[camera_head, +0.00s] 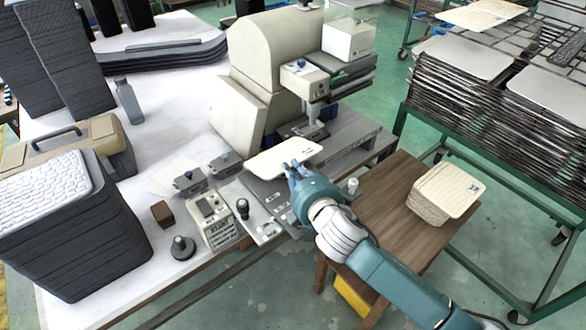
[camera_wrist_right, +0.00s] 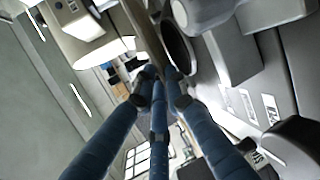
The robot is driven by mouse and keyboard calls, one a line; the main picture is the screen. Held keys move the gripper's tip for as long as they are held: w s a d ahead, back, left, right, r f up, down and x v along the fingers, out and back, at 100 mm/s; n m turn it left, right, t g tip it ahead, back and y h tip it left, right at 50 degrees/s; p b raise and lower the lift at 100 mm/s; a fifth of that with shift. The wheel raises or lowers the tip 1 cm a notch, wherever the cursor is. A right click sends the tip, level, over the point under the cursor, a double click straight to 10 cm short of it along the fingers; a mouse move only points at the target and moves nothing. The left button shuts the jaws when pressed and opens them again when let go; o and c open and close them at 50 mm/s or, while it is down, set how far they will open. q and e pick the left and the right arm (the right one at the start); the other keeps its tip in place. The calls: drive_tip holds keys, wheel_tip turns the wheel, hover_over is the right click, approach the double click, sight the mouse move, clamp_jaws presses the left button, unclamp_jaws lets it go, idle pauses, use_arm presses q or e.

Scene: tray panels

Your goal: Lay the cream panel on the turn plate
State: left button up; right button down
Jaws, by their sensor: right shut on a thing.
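The cream panel (camera_head: 275,160) is a thin pale sheet with rounded corners. My right gripper (camera_head: 291,168) is shut on its near edge and holds it in front of the big cream machine. In the right wrist view the gripper's blue fingers (camera_wrist_right: 160,80) close on the panel (camera_wrist_right: 146,32), seen nearly edge-on. A dark round disc with a pale rim (camera_wrist_right: 178,46) lies close beside the panel there; it may be the turn plate. In the head view the panel and gripper hide that spot, so I cannot tell if they touch. My left gripper is not in view.
The cream machine (camera_head: 275,55) stands behind the panel. A stack of cream panels (camera_head: 441,192) sits on a wooden stool (camera_head: 385,215) at right. A control box (camera_head: 208,216) and a black knob (camera_head: 242,207) stand left of my gripper. Green racks (camera_head: 470,165) stand at right.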

drive_tip(key=shift+f, duration=0.2)
idle(0.3)
idle(0.3)
drive_tip(key=c, duration=1.7)
unclamp_jaws()
drive_tip(key=v, duration=1.2)
